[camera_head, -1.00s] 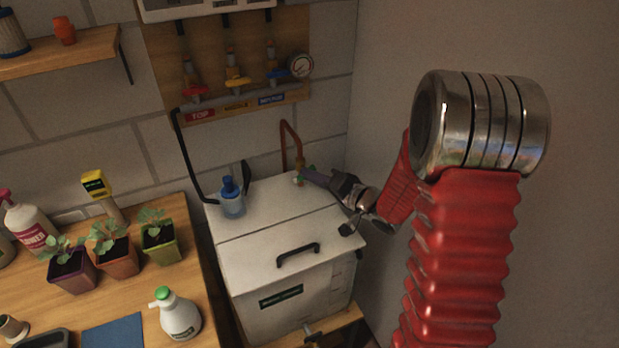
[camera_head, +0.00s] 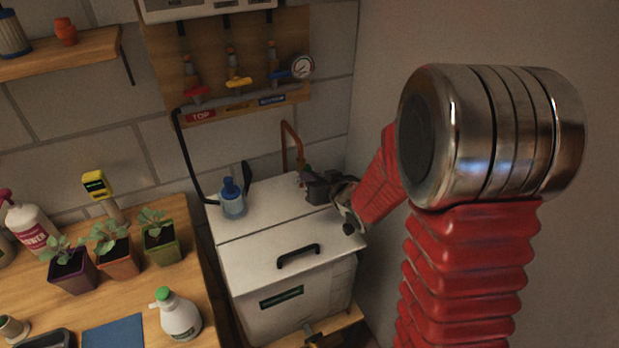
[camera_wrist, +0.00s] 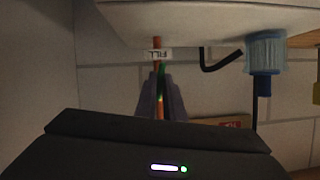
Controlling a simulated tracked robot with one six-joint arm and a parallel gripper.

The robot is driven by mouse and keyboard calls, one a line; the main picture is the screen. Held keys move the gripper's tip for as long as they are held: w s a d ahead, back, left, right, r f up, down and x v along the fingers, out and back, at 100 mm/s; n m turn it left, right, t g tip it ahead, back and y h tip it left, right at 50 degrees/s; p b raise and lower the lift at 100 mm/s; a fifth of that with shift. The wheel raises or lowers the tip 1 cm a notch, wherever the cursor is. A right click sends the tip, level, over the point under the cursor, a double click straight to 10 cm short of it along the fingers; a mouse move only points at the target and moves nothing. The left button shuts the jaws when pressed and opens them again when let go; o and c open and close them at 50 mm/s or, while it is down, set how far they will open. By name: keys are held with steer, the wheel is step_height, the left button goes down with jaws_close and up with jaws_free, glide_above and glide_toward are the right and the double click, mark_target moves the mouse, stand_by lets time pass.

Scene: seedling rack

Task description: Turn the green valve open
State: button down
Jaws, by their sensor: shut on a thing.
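The green valve (camera_wrist: 161,98) shows as a small green strip between the two purple fingers in the wrist view. It sits on a copper pipe with a white FILL tag (camera_wrist: 158,55). My gripper (camera_wrist: 160,100) is shut on it. In the head view my gripper (camera_head: 306,183) is at the back right corner of the white chest, at the foot of the copper pipe (camera_head: 292,142). There the gripper hides most of the valve, so I cannot tell its handle's angle.
The white chest (camera_head: 232,268) with a black handle stands below my gripper. A blue-capped filter (camera_head: 231,198) is on its lid, left of the gripper. Red, yellow and blue valves hang on a wooden wall board (camera_head: 165,60). The right wall is close to my arm.

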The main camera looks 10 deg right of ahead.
steer(key=shift+f+n+h, duration=0.1)
steer(key=shift+n+h, duration=0.4)
steer(key=shift+n, duration=0.2)
steer(key=c, duration=1.9)
jaws_free()
steer(key=shift+o, duration=0.2)
